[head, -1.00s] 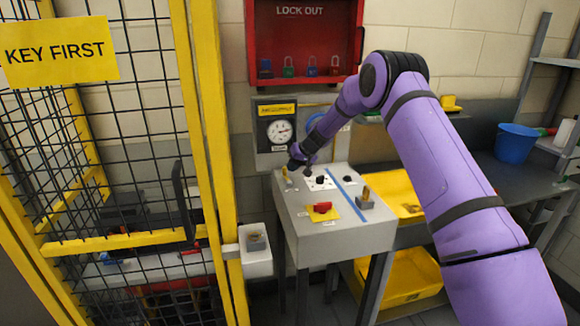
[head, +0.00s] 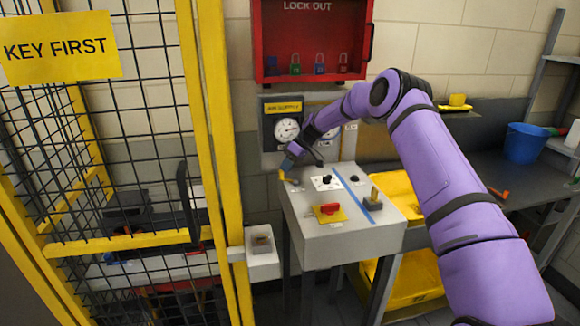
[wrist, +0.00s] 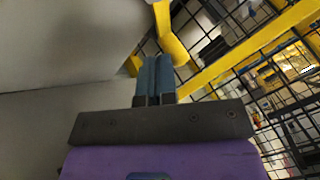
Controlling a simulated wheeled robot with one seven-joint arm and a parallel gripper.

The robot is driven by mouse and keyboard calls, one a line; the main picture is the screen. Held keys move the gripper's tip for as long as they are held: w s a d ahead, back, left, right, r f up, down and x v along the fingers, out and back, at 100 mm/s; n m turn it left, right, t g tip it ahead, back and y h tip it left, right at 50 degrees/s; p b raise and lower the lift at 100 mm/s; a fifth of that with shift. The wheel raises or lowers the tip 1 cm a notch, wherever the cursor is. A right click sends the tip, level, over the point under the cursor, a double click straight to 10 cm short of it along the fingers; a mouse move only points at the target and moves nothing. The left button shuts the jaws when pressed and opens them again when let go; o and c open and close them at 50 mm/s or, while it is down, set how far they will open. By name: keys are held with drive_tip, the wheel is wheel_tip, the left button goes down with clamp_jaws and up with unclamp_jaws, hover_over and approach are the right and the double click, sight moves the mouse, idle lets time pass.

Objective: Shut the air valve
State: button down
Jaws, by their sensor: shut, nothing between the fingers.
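The grey air supply panel (head: 271,140) with its yellow label and round gauge (head: 287,130) is on the wall behind the control box. A small yellow handle (head: 282,176), which looks like the air valve's lever, shows just below my gripper (head: 287,165) at the box's back left corner. In the wrist view a yellow bar (wrist: 174,42) runs just beyond and beside the fingertips. My gripper (wrist: 153,60) is shut and empty, its blue-grey fingers together. I cannot tell whether they touch the yellow bar. The valve's body is hidden.
The grey control box (head: 345,237) carries a red switch (head: 330,209) and black knobs. The yellow fence post (head: 205,150) and mesh stand close on the left. A red lockout cabinet (head: 260,45) hangs above. A blue bucket (head: 525,142) is on the right bench.

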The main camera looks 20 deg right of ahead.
drive_tip(key=shift+s+a, duration=0.25)
drive_tip(key=shift+a, duration=0.1)
drive_tip(key=shift+s+a+n+g, duration=0.2)
drive_tip(key=shift+a+n+g, duration=0.25)
drive_tip(key=shift+n, duration=0.25)
drive_tip(key=shift+d+r, duration=0.1)
drive_tip(key=shift+s+d, duration=0.1)
drive_tip(key=shift+s+d, duration=0.4)
drive_tip(key=shift+d, duration=0.1)
drive_tip(key=v, duration=1)
drive_tip(key=shift+r, duration=0.35)
drive_tip(key=shift+d, duration=0.15)
